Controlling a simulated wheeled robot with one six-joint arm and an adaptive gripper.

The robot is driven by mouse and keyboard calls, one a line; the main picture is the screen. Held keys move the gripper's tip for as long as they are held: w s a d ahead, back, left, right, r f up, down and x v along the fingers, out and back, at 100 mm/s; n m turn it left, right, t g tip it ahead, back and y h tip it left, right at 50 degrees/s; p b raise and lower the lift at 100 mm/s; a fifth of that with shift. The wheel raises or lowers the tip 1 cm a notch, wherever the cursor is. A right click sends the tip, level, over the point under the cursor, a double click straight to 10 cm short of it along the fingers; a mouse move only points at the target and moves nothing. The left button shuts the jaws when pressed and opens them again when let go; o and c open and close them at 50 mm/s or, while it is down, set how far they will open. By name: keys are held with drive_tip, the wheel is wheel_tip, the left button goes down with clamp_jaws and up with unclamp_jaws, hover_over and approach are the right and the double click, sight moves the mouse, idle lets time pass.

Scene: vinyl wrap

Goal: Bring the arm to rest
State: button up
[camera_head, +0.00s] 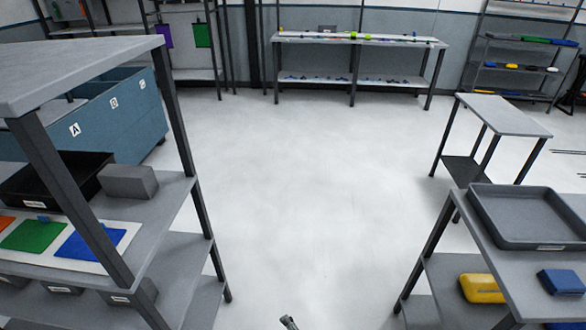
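A small grey metal tip (289,322) shows at the bottom edge, a little left of the middle. It looks like part of my gripper or arm, cut off by the frame. It is over the open floor and touches nothing that I can see. Whether my gripper is open or shut cannot be made out, and the rest of my arm is out of view.
A shelf unit (195,205) with a grey block (128,182) and coloured sheets (92,241) stands at left. A table (480,240) with a grey tray (528,238) stands at right. A long bench (350,38) is at the back. The floor (310,170) between is clear.

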drive_tip(key=s+d+n+t+h, duration=0.1)
drive_tip(key=s+d+n+t, duration=0.1)
drive_tip(key=s+d, duration=0.7)
drive_tip(key=s+d+r+n+t+h, duration=0.1)
drive_tip(key=s+d+r+n, duration=0.2)
drive_tip(key=s, duration=0.6)
drive_tip(key=s+d+r+n+t+h, duration=0.1)
drive_tip(key=s+d+r, duration=0.4)
drive_tip(key=s, duration=0.5)
wheel_tip(320, 180, up, 2)
drive_tip(key=shift+r+n+t, duration=0.1)
drive_tip(key=shift+n+t, duration=0.6)
drive_tip(key=shift+n, duration=0.2)
drive_tip(key=s+r+n, duration=0.1)
drive_tip(key=s+r, duration=0.1)
drive_tip(key=r, duration=0.1)
drive_tip(key=s+d+r+n+t+h, duration=0.1)
drive_tip(key=s+r, duration=0.1)
drive_tip(key=r, duration=0.1)
drive_tip(key=s+r+n, duration=0.1)
drive_tip(key=s+r, duration=0.2)
drive_tip(key=r, duration=0.1)
drive_tip(key=shift+d+r+t, duration=0.1)
drive_tip(key=shift+d+t, duration=0.2)
drive_tip(key=shift+c, duration=0.2)
